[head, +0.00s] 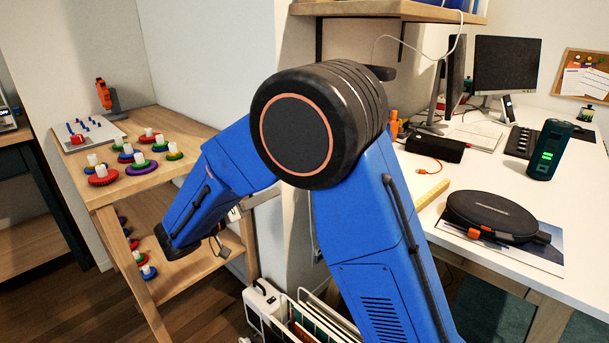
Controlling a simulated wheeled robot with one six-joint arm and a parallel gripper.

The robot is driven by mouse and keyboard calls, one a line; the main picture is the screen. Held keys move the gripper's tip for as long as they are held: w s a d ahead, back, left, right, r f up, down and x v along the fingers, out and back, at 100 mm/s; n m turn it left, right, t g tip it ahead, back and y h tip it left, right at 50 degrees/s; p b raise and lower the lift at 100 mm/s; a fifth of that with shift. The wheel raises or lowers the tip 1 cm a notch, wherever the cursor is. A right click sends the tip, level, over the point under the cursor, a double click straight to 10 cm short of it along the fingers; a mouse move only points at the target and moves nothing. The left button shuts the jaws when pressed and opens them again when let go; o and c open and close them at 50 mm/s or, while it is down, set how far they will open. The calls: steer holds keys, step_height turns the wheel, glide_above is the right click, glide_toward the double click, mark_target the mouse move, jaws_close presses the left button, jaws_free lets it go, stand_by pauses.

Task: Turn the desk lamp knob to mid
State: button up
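I cannot make out the desk lamp or its knob for certain. A slim grey upright (437,92) stands at the back of the white desk (470,185), beside a dark screen seen edge-on. I cannot tell whether it belongs to a lamp. A thin pale line (395,38) curves through the air near it. No knob or setting mark can be read. My blue arm fills the middle of the view, with its forearm reaching down and left. My gripper is not visible, and the arm hides part of the desk's left side.
A monitor (508,65), a dark green cylinder with green lights (549,150) and a round black device (491,214) stand on the desk. A wooden shelf (385,10) hangs above. A wooden rack (190,130) with colourful gears stands left. Files in a white rack (305,320) sit below.

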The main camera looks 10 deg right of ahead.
steer(key=x, duration=1.7)
steer(key=shift+w, duration=0.2)
jaws_close()
